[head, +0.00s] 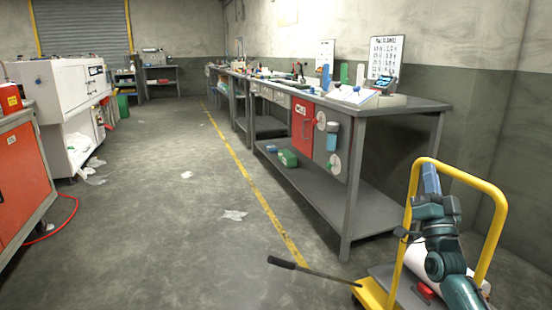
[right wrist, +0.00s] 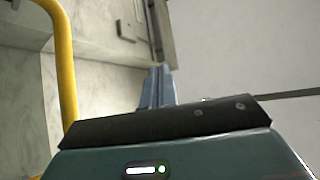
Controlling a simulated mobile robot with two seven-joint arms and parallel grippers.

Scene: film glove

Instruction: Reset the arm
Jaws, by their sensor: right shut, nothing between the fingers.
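My right arm comes in from the lower right of the head view. My right gripper (head: 431,172) points upward with its blue-grey fingers together and nothing between them. It appears within the outline of the yellow cart handle (head: 497,215); I cannot tell if it is in front of or behind the handle plane. In the right wrist view the shut fingers (right wrist: 158,85) stick out past the dark gripper body, and the yellow handle (right wrist: 66,75) runs along the left. My left gripper is not in view.
A yellow cart (head: 372,294) carries a white roll (head: 425,262) and a red item (head: 425,291). A dark rod (head: 310,270) extends left from it. A long workbench (head: 410,103) stands behind. An orange cabinet (head: 25,175) is at left. The grey floor between is mostly clear, with scraps.

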